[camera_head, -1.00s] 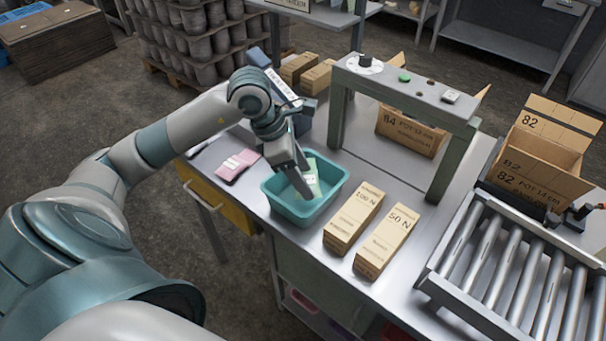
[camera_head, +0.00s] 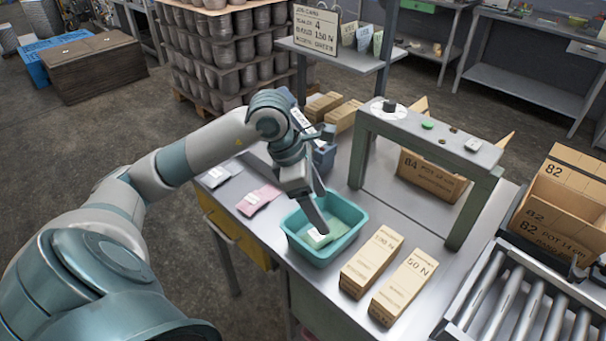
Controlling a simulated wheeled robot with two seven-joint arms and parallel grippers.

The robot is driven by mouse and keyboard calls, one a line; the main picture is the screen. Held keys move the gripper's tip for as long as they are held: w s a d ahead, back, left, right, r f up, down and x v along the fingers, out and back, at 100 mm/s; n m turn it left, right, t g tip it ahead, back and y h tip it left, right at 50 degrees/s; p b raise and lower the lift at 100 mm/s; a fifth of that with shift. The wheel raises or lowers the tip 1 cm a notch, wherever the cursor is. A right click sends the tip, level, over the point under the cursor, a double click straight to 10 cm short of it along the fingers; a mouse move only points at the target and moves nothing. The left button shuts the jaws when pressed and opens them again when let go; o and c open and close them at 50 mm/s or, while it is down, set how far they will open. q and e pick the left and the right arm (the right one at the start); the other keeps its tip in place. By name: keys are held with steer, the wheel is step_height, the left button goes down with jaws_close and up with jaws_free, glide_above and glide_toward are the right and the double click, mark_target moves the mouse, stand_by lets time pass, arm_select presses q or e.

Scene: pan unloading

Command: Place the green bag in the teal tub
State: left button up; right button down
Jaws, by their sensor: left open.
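The teal tub (camera_head: 292,237) stands on the metal table, left of two tan boxes. The green bag (camera_head: 335,229) with a white label lies inside the tub, partly hidden by my gripper and the tub wall. My left gripper (camera_head: 320,216) is open and points down into the tub, its fingers above or beside the bag. Whether the fingers touch the bag cannot be told. My right gripper is not in view.
A pink bag (camera_head: 258,199) and a grey bag (camera_head: 217,177) lie left of the tub. Two tan boxes (camera_head: 372,262) (camera_head: 404,287) stand at its right. A green-grey frame (camera_head: 430,137) rises behind them. A roller conveyor (camera_head: 505,300) is at the right.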

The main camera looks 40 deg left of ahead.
arm_select(q)
steer(key=b+v, duration=0.1)
steer(key=v, duration=0.8)
steer(key=shift+b, duration=0.4)
steer(key=shift+s+r, duration=0.1)
stand_by(0.9)
